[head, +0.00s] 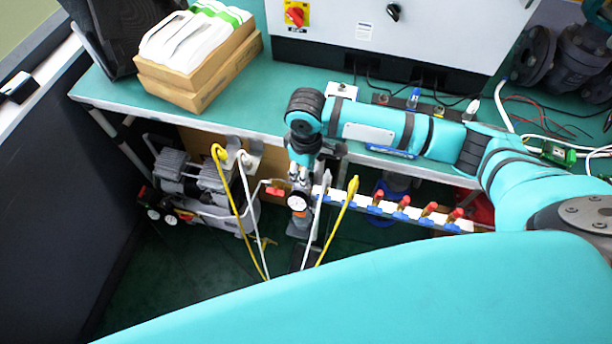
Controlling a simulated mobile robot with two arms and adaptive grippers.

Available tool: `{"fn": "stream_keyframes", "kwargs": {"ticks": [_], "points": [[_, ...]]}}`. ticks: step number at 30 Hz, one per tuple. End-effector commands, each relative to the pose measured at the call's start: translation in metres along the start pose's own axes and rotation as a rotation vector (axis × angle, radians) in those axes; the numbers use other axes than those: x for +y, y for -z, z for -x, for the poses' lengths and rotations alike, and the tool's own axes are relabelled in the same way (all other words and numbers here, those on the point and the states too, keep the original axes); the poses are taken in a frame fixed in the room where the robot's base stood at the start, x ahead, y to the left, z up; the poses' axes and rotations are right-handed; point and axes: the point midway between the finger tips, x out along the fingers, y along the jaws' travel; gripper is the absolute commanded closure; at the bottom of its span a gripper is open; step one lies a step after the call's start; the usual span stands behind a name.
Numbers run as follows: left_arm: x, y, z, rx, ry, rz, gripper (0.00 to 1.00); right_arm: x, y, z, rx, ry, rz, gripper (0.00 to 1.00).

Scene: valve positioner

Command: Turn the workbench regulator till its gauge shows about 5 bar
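The regulator's round white gauge (298,202) faces me just below the front edge of the workbench, at the left end of a white manifold rail. Its needle is too small to read. The regulator body and knob are mostly hidden by my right gripper (299,177), which comes down from above right behind the gauge. I cannot make out how far its fingers are apart or whether they touch the knob. My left gripper is not in view.
The green workbench (250,118) carries a control cabinet (400,30) and a box of papers (195,45). A rail with red valves (402,204) runs right of the gauge. Yellow and white hoses (240,215) hang close by. A compressor (190,180) stands lower left.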

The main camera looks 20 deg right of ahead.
Motion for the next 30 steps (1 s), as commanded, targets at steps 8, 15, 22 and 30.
{"fn": "stream_keyframes", "kwargs": {"ticks": [8,15,22,30], "points": [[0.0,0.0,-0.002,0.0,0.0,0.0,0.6,0.0,0.0,-0.027,0.001,0.0,0.001,0.67],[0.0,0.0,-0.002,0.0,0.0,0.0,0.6,0.0,0.0,-0.029,0.001,0.0,0.001,0.67],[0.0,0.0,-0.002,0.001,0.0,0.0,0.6,0.0,0.0,-0.029,0.001,0.0,0.001,0.9],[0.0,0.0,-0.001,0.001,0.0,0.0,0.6,0.001,0.0,-0.029,0.001,-0.002,-0.001,1.0]]}}
